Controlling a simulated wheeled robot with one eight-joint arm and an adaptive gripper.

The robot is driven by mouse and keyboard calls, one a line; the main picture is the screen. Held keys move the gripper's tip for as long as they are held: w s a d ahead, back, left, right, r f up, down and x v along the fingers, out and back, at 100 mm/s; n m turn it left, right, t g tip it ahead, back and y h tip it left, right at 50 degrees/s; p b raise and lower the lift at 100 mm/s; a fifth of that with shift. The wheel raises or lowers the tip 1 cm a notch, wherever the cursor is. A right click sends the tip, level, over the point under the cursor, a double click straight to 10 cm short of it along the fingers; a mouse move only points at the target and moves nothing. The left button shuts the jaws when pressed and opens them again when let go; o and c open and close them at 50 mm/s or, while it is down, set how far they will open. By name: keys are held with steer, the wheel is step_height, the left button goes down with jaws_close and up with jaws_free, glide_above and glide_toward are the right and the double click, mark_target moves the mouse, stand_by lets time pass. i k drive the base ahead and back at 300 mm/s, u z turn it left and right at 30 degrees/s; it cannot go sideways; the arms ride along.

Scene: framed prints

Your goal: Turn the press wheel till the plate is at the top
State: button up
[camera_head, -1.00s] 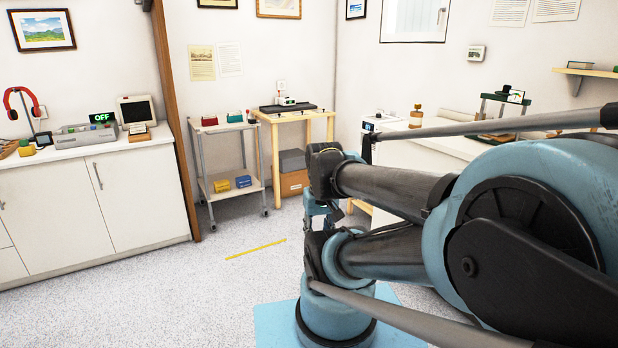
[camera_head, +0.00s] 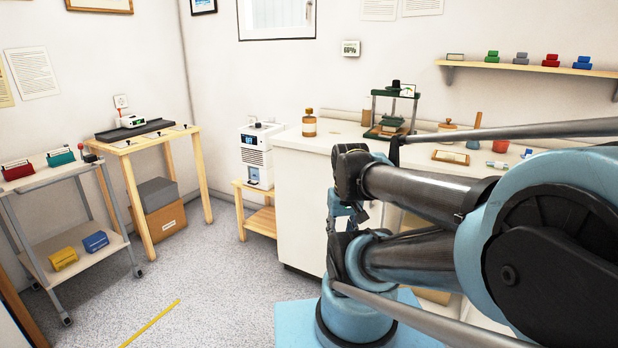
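The press (camera_head: 372,108) stands on the white counter in the back right of the head view. It has a dark green frame with two posts and a top bar. A small dark part (camera_head: 396,85) on top of the bar looks like its wheel. My folded arm fills the right side. What seems to be my gripper (camera_head: 342,212) hangs low at the arm's far end, well apart from the press; its fingers are unclear.
A trolley (camera_head: 75,250) and wooden table (camera_head: 150,142) are left.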

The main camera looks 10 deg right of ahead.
mark_target(395, 86)
steer(key=z, duration=0.55)
steer(key=i, duration=1.15)
steer(key=z, duration=0.15)
